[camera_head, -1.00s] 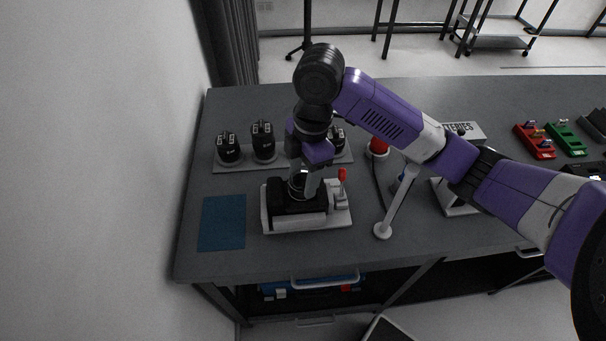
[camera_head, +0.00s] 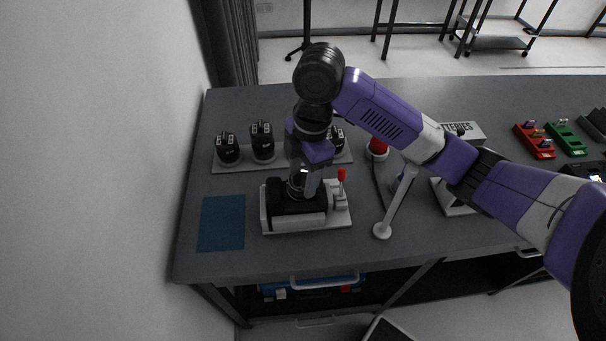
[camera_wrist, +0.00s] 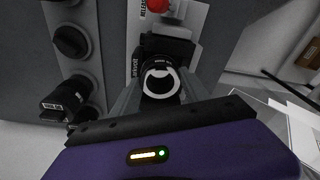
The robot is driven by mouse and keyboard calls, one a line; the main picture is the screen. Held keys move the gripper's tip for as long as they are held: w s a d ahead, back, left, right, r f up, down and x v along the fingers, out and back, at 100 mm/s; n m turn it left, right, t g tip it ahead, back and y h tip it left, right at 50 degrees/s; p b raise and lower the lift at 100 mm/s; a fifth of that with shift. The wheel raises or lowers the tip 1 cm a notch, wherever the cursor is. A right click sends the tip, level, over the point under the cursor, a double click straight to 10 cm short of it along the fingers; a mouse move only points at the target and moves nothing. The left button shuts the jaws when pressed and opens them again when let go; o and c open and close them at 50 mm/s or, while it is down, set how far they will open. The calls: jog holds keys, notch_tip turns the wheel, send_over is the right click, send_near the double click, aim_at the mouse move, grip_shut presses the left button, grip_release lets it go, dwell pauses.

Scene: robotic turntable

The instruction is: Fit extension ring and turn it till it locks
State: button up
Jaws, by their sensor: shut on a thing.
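The black extension ring (camera_wrist: 160,65), with a pale inner face, sits between the two grey fingers of my gripper (camera_wrist: 161,88) in the wrist view. My gripper is shut on it. In the head view my gripper (camera_head: 303,188) points down over the black camera body (camera_head: 290,207). The ring is at the camera's front mount. Whether it is fully seated or locked cannot be told.
Red (camera_head: 535,141) and green (camera_head: 566,138) holders lie far right.

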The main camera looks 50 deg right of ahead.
jog(key=shift+s+a+f, duration=0.1)
jog(key=shift+a+f, duration=0.05)
jog(key=shift+f, duration=0.5)
jog(key=shift+r, duration=0.2)
jog(key=shift+r+p, duration=0.65)
jog(key=shift+a+r+p, duration=0.15)
jog(key=shift+r+p, duration=0.45)
jog(key=shift+r, duration=0.35)
